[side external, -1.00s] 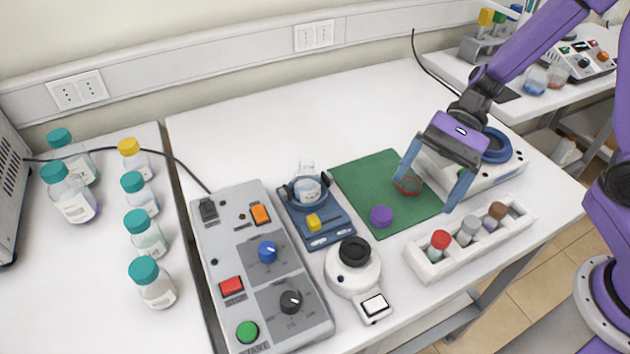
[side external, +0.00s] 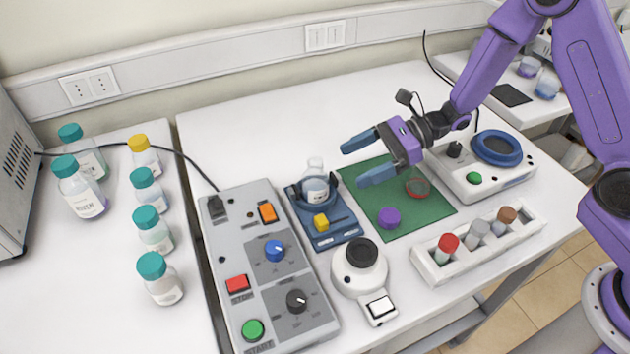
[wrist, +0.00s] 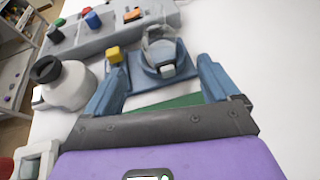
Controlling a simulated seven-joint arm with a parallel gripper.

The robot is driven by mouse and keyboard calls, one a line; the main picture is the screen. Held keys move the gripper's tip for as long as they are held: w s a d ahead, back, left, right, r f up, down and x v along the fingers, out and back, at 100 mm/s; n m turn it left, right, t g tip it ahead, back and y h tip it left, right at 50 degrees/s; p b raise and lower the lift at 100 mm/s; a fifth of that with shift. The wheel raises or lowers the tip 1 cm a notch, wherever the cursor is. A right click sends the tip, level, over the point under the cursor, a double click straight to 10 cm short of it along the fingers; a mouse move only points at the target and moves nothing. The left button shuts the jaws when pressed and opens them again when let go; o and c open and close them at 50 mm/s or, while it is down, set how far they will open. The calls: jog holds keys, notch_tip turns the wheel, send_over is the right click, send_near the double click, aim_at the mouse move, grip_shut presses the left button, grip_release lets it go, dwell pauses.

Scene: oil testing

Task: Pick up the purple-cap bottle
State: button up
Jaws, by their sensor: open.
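A clear bottle (side external: 315,184) without a cap stands upright in a blue stand (side external: 336,236) with a yellow block. It also shows in the wrist view (wrist: 158,42), just beyond my fingertips. A purple cap (side external: 389,217) sits on the green mat (side external: 375,180); no bottle body shows under it. My gripper (side external: 353,165) is open and empty. It is turned sideways above the far part of the mat, with its fingers pointing left toward the clear bottle. In the wrist view the fingers (wrist: 160,70) frame the near side of the blue stand.
A red-rimmed dish (side external: 418,187) lies on the mat. A grey control box (side external: 262,285), a white round device (side external: 360,268) and a white rack (side external: 440,268) with capped vials stand in front. A blue-ringed machine (side external: 497,148) is right. Teal-capped bottles (side external: 152,266) stand left.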

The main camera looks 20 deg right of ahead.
aim_at(315, 180)
jog(key=x, duration=0.4)
jog(key=shift+a, duration=0.2)
jog(key=shift+r+x, duration=0.2)
jog(key=shift+x, duration=1.15)
jog(key=shift+r+x, duration=0.2)
jog(key=shift+x, duration=1.1)
jog(key=shift+a, duration=0.2)
jog(key=c, duration=1.2)
